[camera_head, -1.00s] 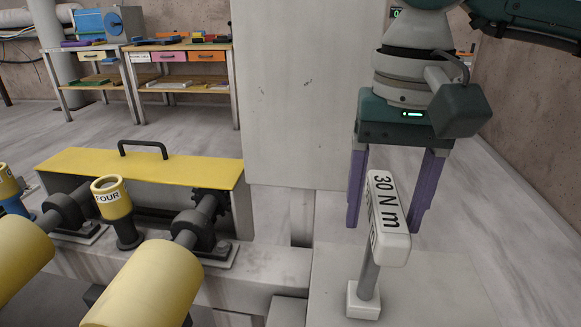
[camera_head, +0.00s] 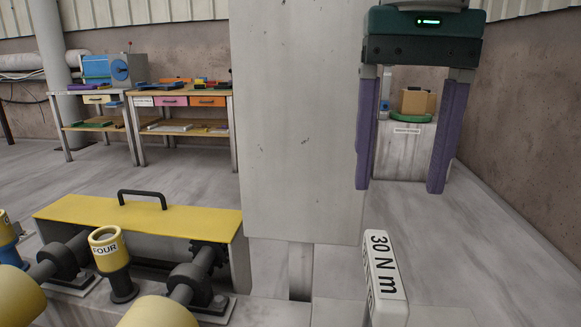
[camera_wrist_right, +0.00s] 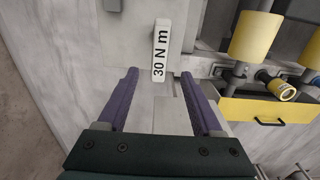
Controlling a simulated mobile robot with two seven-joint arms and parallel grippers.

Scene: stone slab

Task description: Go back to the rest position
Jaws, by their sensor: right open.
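My right gripper (camera_head: 402,188) hangs at the upper right of the head view, with its two purple fingers spread wide and nothing between them. In the right wrist view its fingers (camera_wrist_right: 160,78) are also apart and empty. A white block marked "30 N m" (camera_head: 384,275) stands below the gripper at the bottom of the head view, apart from the fingers. The same block shows ahead of the fingertips in the right wrist view (camera_wrist_right: 160,52). My left gripper is not in view.
A pale pillar (camera_head: 298,120) stands left of my right gripper. A yellow-topped housing (camera_head: 140,217) with a black handle, a yellow cup marked "FOUR" (camera_head: 108,250) and yellow cylinders (camera_head: 158,313) lie at the lower left. Workbenches (camera_head: 180,95) stand behind. The floor at right is clear.

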